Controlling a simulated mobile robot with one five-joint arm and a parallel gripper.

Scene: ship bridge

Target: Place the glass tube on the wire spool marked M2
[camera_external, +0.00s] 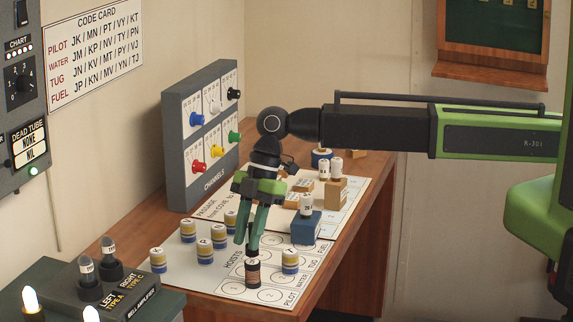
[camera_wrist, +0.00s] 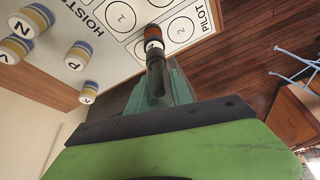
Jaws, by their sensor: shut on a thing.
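My gripper (camera_external: 250,240) points down over the front of the white hoist sheet and is shut on a slim dark tube (camera_wrist: 156,78), which looks like the glass tube. In the external view the tube is mostly hidden by the fingers. Right below its lower end stands a copper-brown spool (camera_external: 253,273) with dark bands, upright on the sheet. The spool also shows in the wrist view (camera_wrist: 153,35), at the far end of the tube. I cannot tell whether the tube touches it. No M2 mark is readable on the spool.
Several blue-and-yellow cylinders stand left of the spool, and one (camera_external: 290,261) is close on its right. A blue block (camera_external: 306,230) bears a white piece behind it. Two tubes stand on the amplifier box (camera_external: 128,291) at left. The grey channels panel (camera_external: 200,135) stands behind.

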